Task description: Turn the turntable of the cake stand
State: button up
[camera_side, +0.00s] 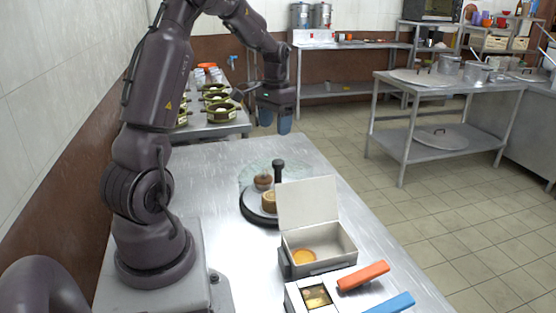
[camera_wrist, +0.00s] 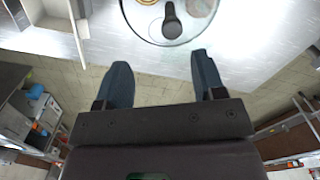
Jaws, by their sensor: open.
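The cake stand's dark round turntable (camera_side: 250,208) sits on the steel table, with a black upright knob post (camera_side: 279,171) beside it. Small brown pastries (camera_side: 268,200) rest on it, and a clear glass disc or cover (camera_side: 256,170) shows around and behind it. In the wrist view the round glass edge (camera_wrist: 150,38) and the dark knob (camera_wrist: 171,22) are at the top centre. My gripper (camera_side: 272,124) hangs in the air beyond and above the stand, open and empty. Its two blue fingers are spread in the wrist view (camera_wrist: 160,75), apart from the stand.
An open white box (camera_side: 310,205) with an orange item inside stands right of the stand. The table's far left part (camera_side: 200,165) is clear.

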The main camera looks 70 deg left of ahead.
aim_at(278, 161)
jog(key=f, duration=0.4)
jog(key=w+a+f+m, duration=0.1)
jog(key=f, duration=0.3)
jog(key=a+f+m, duration=0.1)
jog(key=f, duration=0.3)
jog(key=shift+w+a, duration=0.15)
jog(key=shift+w, duration=0.1)
jog(key=shift+c, duration=0.2)
grip_shut()
